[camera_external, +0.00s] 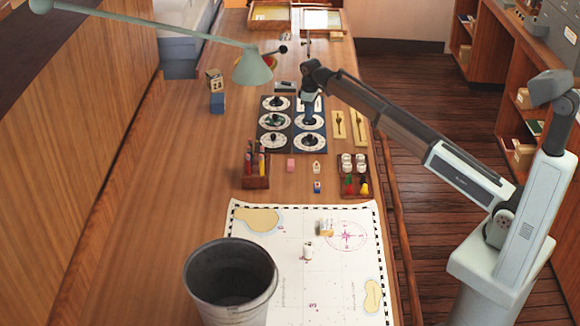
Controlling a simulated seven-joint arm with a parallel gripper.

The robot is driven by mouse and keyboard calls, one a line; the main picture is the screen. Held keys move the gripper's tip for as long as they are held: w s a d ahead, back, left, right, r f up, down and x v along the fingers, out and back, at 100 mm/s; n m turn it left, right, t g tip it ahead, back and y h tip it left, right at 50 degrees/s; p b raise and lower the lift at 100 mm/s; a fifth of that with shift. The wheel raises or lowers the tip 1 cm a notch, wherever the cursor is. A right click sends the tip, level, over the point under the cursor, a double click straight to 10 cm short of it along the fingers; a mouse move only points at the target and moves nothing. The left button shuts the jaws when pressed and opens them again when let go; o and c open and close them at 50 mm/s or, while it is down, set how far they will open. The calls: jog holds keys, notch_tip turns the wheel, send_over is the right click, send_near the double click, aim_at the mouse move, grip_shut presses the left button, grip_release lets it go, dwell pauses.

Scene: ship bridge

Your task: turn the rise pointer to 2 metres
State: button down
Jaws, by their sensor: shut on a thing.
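Two dial panels lie side by side on the long wooden table, a dark one (264,127) on the left and a blue one (322,149) on the right. Each carries a column of round white dials with dark pointers. My gripper (309,119) points down over the middle dial (316,126) of the blue panel and is shut on its pointer, which it mostly hides. The dial markings are too small to read, so I cannot tell which is the rise dial or what value it shows.
A green lamp arm (253,68) reaches in from the left. A pen holder (256,170), a tray of small jars (354,187) and small blocks stand in front of the panels. A chart (270,288) and a grey bucket (231,285) are nearer.

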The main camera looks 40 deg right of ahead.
jog(key=c, duration=0.9)
grip_release()
jog(key=shift+r, duration=0.1)
notch_tip(320, 180, up, 14)
jog(key=shift+f, duration=0.2)
